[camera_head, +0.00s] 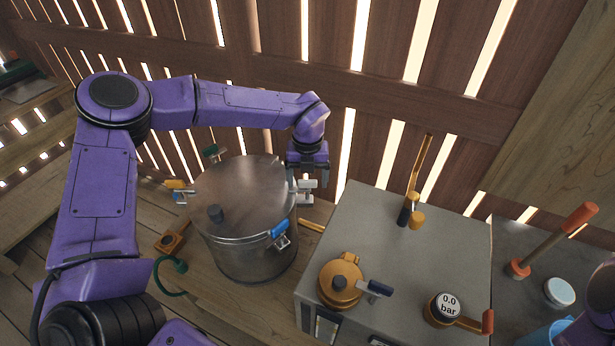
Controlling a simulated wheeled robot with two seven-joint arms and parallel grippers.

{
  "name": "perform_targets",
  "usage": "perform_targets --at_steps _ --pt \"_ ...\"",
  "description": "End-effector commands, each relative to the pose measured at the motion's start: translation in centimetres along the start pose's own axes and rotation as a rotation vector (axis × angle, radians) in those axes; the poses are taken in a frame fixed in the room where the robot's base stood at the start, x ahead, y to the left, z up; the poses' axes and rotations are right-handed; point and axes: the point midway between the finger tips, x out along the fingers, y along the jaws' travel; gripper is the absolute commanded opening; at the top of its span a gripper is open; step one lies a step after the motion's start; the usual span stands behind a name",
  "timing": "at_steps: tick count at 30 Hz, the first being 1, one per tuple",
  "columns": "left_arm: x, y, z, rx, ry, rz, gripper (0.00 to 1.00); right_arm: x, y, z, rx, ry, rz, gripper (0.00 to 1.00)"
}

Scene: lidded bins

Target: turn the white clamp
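The white clamp (306,198) sits on the right rim of a large steel pot (240,240) with a flat lid. My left gripper (307,182) reaches over the pot from behind and points down at the clamp. Its fingers are spread apart, one on each side of the clamp's top, and partly hide it. I cannot tell whether they touch it. Other clamps on the pot are blue (280,229) at the front, yellow-orange (178,187) at the left and green (212,152) at the back. My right gripper is out of view; only part of my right arm shows at the right edge.
A grey cabinet (385,240) right of the pot carries a brass valve (341,281), a gauge reading 0.0 bar (446,308) and an upright yellow lever (418,170). An orange-handled lever (550,240) stands farther right. A slatted wooden wall is close behind.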

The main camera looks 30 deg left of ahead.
Motion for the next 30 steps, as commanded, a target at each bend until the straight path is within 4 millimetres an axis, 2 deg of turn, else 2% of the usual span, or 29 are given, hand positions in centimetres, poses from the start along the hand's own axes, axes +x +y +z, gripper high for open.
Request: perform_targets --at_steps 5,8,15,21,30 --pt "-0.2 0.0 0.1 -0.001 -0.003 -0.002 0.81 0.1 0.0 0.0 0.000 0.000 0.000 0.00" --pt "-1.2 -0.1 0.2 -0.001 -0.005 -0.003 0.81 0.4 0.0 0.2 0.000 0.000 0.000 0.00" --pt "-6.8 -0.1 0.1 -0.001 -0.007 -0.003 0.81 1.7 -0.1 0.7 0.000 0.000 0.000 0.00" --pt "-10.0 0.0 0.1 0.000 -0.003 -0.001 0.81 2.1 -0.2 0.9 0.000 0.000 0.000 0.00" --pt "-10.6 0.0 0.0 0.000 -0.001 -0.001 0.81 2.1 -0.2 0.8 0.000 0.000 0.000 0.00"
